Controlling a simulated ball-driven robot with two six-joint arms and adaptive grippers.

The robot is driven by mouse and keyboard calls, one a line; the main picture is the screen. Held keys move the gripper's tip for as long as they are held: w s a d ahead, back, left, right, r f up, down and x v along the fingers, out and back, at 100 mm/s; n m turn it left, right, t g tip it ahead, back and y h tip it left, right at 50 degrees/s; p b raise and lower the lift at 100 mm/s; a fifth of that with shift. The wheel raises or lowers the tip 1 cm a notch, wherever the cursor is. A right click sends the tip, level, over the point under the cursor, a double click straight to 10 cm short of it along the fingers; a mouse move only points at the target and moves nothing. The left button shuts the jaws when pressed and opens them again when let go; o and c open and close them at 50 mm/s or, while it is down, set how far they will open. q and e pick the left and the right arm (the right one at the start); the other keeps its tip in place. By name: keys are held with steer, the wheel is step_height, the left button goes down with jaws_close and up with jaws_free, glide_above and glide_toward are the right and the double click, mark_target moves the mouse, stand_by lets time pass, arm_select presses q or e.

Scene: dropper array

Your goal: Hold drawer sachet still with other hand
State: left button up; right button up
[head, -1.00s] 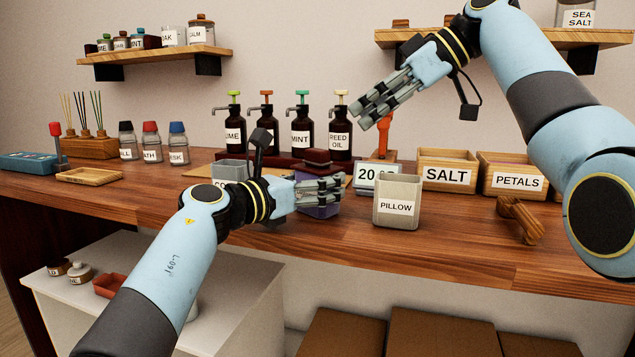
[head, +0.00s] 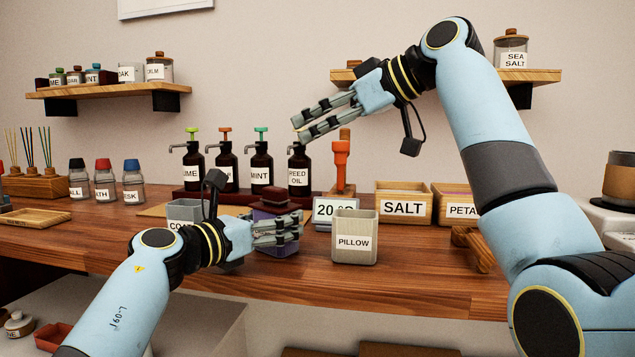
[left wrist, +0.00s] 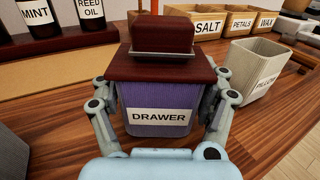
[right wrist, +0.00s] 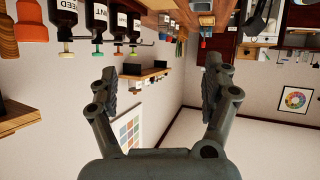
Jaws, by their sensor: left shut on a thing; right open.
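The drawer sachet (left wrist: 158,108) is a purple ribbed container labelled DRAWER, upright on the counter in the left wrist view. A dark red block with a metal edge (left wrist: 162,36) sits on a dark red flat piece (left wrist: 150,66) over its top. My left gripper (head: 298,230) is shut on the sachet, one finger on each side; in the head view its fingers hide much of the sachet (head: 280,243). My right gripper (head: 299,130) is open and empty, raised in front of the REED OIL bottle (head: 299,170). The right wrist view shows nothing between its fingers (right wrist: 165,90).
The grey PILLOW container (head: 354,250) stands right of my left gripper. A scale display (head: 336,208), an orange-handled tool (head: 341,160) and the SALT box (head: 404,204) are behind it. A grey container (head: 185,212) is to the left.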

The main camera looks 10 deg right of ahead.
arm_select(q)
steer(key=shift+s+f, duration=0.1)
steer(key=shift+f, duration=0.15)
arm_select(e)
steer(key=s+f+m+t, duration=0.2)
steer(key=s+f, duration=0.1)
steer(key=s, duration=0.1)
glide_toward(284, 191)
arm_select(q)
steer(key=shift+f, duration=0.15)
arm_select(e)
steer(key=shift+g, duration=0.3)
steer(key=x, duration=1.2)
steer(key=shift+w+a+r, duration=0.15)
steer(key=shift+w, duration=0.1)
